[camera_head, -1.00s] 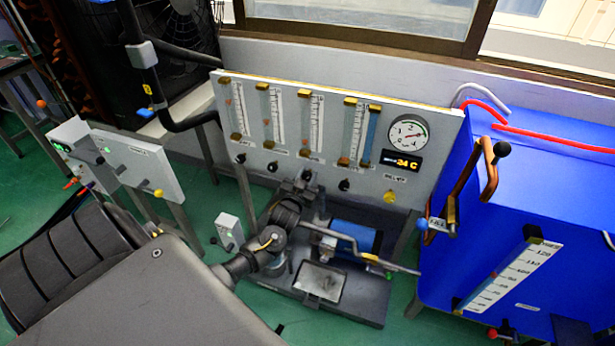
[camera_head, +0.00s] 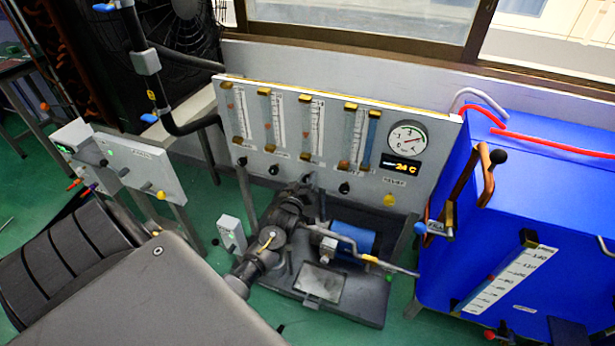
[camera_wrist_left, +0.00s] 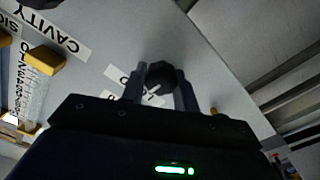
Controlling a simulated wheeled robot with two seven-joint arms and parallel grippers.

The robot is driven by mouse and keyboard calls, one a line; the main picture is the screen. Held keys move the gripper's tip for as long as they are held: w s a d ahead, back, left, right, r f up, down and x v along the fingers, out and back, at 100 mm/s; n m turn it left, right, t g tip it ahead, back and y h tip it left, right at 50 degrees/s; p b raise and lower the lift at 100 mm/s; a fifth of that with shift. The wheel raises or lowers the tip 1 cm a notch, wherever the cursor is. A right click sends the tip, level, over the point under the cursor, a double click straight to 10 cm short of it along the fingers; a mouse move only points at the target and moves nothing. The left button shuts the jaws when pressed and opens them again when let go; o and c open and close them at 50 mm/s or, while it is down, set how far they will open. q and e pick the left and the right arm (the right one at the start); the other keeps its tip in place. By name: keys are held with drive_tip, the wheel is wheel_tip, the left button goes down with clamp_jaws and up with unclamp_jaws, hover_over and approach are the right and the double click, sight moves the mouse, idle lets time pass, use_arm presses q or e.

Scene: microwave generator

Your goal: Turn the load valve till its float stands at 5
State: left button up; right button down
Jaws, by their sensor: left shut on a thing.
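The grey panel (camera_head: 225,95) carries a row of upright flow tubes with black valve knobs below. My left gripper (camera_head: 306,184) is at the panel's lower edge, under the third tube (camera_head: 310,128) from the left. In the left wrist view its two fingers (camera_wrist_left: 160,88) are shut on a black round knob (camera_wrist_left: 161,74) with a pale mark. A "CAVITY" label (camera_wrist_left: 57,35) shows to the left. The floats are small, and I cannot read the third tube's float against its scale. My right gripper is not in view.
A round gauge (camera_head: 407,137) and a display (camera_head: 401,166) reading about 24 C sit at the panel's right. A blue pump (camera_head: 354,238) on a dark base is below. A blue tank (camera_head: 545,205) stands right. A yellow knob (camera_head: 389,200) is at the panel's lower right.

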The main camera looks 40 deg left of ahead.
use_arm(q)
drive_tip(key=shift+n, duration=0.3)
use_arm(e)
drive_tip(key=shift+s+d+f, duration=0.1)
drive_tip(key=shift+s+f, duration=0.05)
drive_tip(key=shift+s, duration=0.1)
use_arm(q)
drive_tip(key=o, duration=1)
drive_tip(key=v, duration=1)
drive_tip(key=shift+s+d, duration=0.2)
drive_tip(key=shift+s, duration=0.1)
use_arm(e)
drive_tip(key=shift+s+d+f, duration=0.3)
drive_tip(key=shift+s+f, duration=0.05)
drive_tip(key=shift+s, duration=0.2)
